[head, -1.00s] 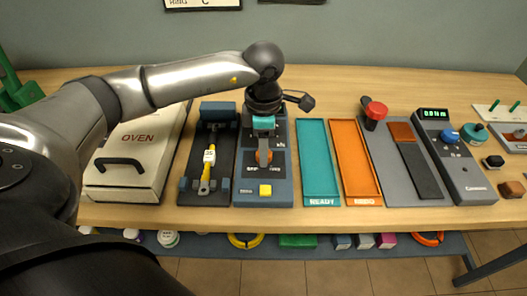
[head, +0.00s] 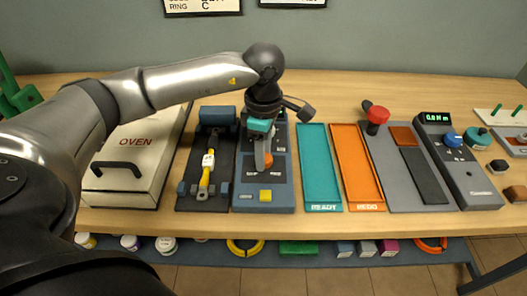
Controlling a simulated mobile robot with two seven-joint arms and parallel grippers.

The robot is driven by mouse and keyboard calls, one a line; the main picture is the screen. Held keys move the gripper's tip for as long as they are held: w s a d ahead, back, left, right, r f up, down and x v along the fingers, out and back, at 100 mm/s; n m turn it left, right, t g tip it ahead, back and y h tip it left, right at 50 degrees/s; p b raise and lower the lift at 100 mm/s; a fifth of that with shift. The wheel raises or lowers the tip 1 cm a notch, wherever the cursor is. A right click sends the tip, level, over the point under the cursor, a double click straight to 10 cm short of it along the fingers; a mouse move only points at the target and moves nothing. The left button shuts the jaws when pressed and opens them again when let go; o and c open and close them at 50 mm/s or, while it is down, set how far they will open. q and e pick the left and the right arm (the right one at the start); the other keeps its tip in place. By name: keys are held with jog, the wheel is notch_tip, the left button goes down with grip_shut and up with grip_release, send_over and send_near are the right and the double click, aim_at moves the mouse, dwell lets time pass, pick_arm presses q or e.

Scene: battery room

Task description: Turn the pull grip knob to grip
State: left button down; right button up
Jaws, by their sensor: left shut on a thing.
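The pull grip knob (head: 269,161) is orange and sits on a dark blue-grey panel (head: 282,193) near the middle of the table. My left gripper (head: 266,160) points down over the panel and is shut on the knob. A grey finger covers much of the knob, so its pointer and the lettering around it are mostly hidden. A yellow button (head: 265,195) is on the panel below the knob. My right gripper is not in view.
Left of the panel is a dark fixture (head: 189,203) holding a yellow and white part, then the oven (head: 136,160).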

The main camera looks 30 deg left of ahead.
pick_arm(q)
jog(key=shift+w+r, duration=0.1)
jog(key=shift+c, duration=1.9)
grip_release()
notch_tip(320, 180, up, 15)
jog(key=p, duration=0.2)
